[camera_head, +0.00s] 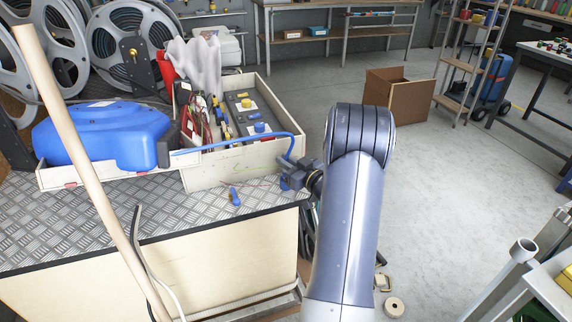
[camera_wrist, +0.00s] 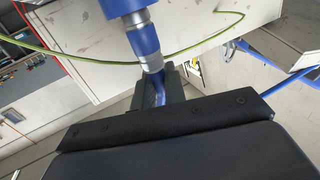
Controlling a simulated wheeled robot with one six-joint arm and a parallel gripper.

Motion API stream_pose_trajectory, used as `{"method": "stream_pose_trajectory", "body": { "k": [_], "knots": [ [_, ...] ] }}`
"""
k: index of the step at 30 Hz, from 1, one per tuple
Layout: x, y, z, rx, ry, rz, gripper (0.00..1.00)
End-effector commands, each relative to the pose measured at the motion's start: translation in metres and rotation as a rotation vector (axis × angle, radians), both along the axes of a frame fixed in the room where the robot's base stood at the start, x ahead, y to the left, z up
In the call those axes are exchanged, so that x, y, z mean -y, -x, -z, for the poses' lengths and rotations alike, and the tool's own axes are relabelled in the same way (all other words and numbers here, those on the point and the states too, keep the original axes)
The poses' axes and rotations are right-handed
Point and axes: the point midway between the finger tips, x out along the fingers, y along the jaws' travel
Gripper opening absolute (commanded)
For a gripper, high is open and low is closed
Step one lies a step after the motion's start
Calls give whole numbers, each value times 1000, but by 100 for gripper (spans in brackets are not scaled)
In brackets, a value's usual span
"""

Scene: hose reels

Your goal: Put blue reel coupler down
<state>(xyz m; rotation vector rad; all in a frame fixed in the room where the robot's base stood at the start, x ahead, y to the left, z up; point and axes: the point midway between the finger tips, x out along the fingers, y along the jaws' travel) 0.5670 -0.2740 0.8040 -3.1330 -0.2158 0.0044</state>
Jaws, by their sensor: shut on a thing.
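The blue hose reel (camera_head: 105,134) sits in a low tray at the left. Its blue hose (camera_head: 240,142) runs right across the wooden crate and bends down to my gripper (camera_head: 290,178). The gripper is beside the crate's front right corner, over the bench's right end. In the wrist view my gripper (camera_wrist: 165,88) is shut on the blue coupler (camera_wrist: 145,40), which has grey collars. In the head view only a small blue part of the coupler (camera_head: 284,184) shows below the jaws. I cannot tell whether it touches the bench.
The wooden crate (camera_head: 235,168) holds batteries, bottles and cables. A small blue fitting (camera_head: 235,197) lies on the tread-plate bench top (camera_head: 165,205). A pale pole (camera_head: 85,160) crosses the left side. A thin green-yellow wire (camera_wrist: 215,38) passes behind the coupler. Bare bench top lies in front of the crate.

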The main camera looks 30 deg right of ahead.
Motion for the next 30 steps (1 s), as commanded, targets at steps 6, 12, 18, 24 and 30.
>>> {"method": "stream_pose_trajectory", "body": {
  "k": [6,12,18,24,30],
  "knots": [
    [0,0,3,2,2,0,0],
    [0,0,8,1,1,0,13],
    [0,0,7,1,1,0,29],
    [0,0,7,1,1,0,34],
    [0,0,1,1,1,0,34]
  ]
}}
